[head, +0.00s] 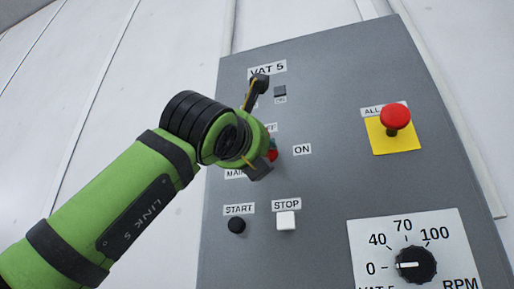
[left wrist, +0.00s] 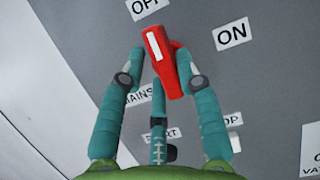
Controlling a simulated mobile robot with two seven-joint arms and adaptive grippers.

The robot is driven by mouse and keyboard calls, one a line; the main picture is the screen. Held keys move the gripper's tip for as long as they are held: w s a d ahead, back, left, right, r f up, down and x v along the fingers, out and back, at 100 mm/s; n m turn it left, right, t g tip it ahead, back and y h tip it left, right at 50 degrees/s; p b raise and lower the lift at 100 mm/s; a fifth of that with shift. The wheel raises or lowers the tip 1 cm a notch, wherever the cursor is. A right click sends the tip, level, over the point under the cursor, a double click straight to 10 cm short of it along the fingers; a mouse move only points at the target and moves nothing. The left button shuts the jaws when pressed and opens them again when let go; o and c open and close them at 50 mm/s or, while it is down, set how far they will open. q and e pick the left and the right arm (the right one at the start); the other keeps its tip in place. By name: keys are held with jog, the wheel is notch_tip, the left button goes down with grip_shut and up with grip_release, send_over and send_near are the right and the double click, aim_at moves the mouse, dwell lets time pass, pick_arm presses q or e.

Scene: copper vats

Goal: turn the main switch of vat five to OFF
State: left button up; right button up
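The red main switch handle (left wrist: 171,80) stands on the grey vat five panel, its white line tilted up-left towards the OFF label (left wrist: 146,7) and away from the ON label (left wrist: 232,33). My left gripper (left wrist: 161,55) has a teal finger on each side of the handle and a third finger below it. The fingertips are close to the handle, but I cannot tell whether they press on it. In the head view, my left gripper largely hides the switch, with only a bit of red (head: 272,155) showing. My right gripper is not in view.
A red emergency button (head: 396,117) on a yellow plate sits at the right of the panel. Below the switch are the black START button (head: 237,225) and white STOP button (head: 286,221). An RPM dial (head: 416,265) is at the lower right.

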pick_arm(q)
jog(key=shift+o, duration=0.6)
jog(key=shift+s+r, duration=0.15)
jog(key=shift+r, duration=0.2)
jog(key=shift+d+f, duration=0.1)
jog(key=shift+d, duration=0.05)
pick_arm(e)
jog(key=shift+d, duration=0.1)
pick_arm(q)
jog(key=v, duration=1.2)
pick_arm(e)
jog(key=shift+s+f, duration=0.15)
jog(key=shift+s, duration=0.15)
pick_arm(q)
jog(key=shift+f, duration=0.15)
